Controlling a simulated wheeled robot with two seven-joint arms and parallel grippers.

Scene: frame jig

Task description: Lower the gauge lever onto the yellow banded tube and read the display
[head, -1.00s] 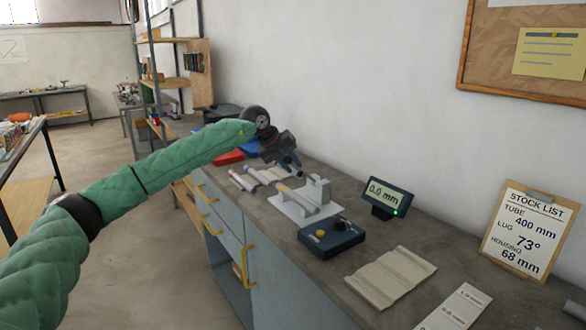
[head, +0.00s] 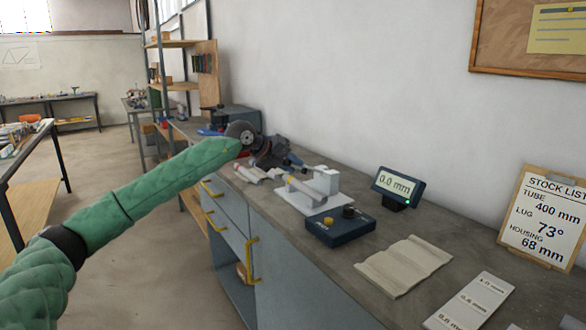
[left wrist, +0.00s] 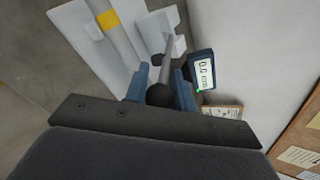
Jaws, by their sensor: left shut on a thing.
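The white gauge stand (head: 325,183) is on the bench, with a grey tube (head: 305,190) lying in it. In the left wrist view the tube shows a yellow band (left wrist: 107,20). The gauge lever (left wrist: 167,52) is a grey rod with a dark ball knob (left wrist: 159,95). My left gripper (head: 296,162) is above the stand; in the left wrist view its blue fingers are shut on the knob. The lever lies beside the tube in that view; whether they touch cannot be told. The display (head: 397,187) reads 0.0 mm with a green light. My right gripper is not in view.
A dark blue box with a yellow button (head: 340,225) sits in front of the stand. A beige cloth (head: 403,265), a printed strip (head: 470,303) and a stock list clipboard (head: 548,218) are further right. More tubes (head: 255,173) lie left of the stand.

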